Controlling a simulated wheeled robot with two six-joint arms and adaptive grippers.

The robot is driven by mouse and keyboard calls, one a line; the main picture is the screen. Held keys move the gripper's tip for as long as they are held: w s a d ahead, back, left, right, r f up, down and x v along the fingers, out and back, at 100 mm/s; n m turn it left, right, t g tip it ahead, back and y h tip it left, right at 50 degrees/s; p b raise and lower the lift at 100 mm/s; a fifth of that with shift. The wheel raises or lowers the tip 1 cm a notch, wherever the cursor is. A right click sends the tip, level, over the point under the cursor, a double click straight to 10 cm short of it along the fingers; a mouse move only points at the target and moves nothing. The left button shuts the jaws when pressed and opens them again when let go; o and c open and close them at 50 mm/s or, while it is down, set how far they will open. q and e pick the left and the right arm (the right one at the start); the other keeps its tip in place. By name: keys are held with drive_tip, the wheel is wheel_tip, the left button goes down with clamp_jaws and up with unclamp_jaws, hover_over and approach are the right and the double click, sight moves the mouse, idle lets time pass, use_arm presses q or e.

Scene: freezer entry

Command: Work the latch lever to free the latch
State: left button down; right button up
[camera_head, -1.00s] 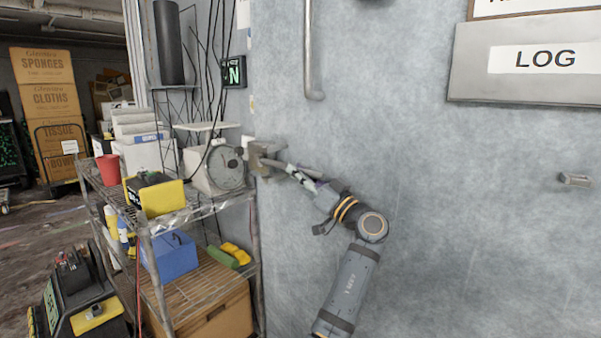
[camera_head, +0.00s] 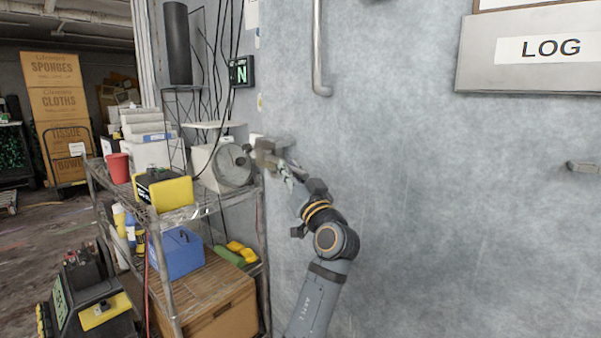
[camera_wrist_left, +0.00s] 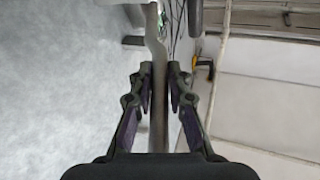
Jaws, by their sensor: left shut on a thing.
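The grey metal latch block (camera_head: 272,152) is mounted at the left edge of the pale blue-grey door wall, beside the shelf rack. My left gripper (camera_head: 287,170) is at the latch, reaching up from the lower right. In the left wrist view, the latch lever (camera_wrist_left: 154,30) is a long grey bar running between the two dark fingers of the left gripper (camera_wrist_left: 159,88), which are shut on it. In the head view the gripper and wrist hide much of the lever. My right gripper is in no view.
A wire shelf rack (camera_head: 181,216) stands close left of the latch, holding a round-faced grey device (camera_head: 234,166), a yellow-black box and a blue case (camera_head: 178,254). A vertical pipe handle (camera_head: 318,50) is above right. The wall on the right is mostly clear.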

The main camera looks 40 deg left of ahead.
use_arm(q)
drive_tip(key=shift+s+a+r+t, duration=0.1)
drive_tip(key=shift+s+a+t, duration=0.1)
drive_tip(key=shift+s+t, duration=0.2)
